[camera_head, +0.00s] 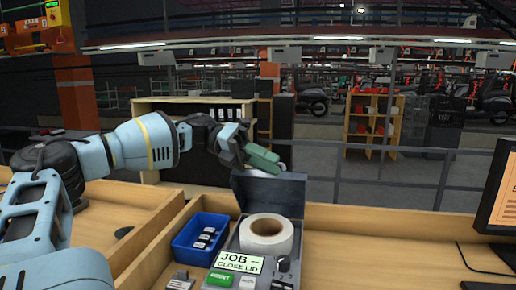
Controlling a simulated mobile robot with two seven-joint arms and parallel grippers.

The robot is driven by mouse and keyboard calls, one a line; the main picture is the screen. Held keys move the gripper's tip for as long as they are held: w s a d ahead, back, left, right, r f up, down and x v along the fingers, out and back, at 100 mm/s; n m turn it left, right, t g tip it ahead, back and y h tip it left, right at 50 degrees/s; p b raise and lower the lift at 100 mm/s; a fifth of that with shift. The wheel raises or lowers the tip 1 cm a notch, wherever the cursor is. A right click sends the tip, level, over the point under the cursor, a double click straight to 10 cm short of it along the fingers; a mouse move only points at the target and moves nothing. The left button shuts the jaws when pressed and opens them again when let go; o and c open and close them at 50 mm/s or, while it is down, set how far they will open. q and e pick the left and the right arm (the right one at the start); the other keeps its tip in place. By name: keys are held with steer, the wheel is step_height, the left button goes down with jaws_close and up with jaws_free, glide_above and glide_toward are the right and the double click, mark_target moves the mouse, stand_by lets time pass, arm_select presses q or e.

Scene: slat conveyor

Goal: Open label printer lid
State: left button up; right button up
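The label printer (229,280) sits on the wooden bench at lower centre. Its dark grey lid (285,192) stands raised at the back. A white label roll (267,235) shows in front of the lid, inside the printer. A small display (239,262) on the printer reads "JOB" and "CLOSE LID". My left gripper (264,160), with green fingers, is just above and behind the lid's top edge. I cannot tell whether it touches the lid, or whether its fingers are open or shut. My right gripper is not in view.
A blue bin (202,240) with small items stands directly left of the printer. A monitor (499,195) stands at the right edge with a cable on the bench. The bench (380,240) between printer and monitor is mostly clear. A metal railing runs behind.

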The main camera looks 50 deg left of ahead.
arm_select(q)
steer(key=shift+s+d+r+p, duration=0.1)
steer(key=shift+s+d+p, duration=0.55)
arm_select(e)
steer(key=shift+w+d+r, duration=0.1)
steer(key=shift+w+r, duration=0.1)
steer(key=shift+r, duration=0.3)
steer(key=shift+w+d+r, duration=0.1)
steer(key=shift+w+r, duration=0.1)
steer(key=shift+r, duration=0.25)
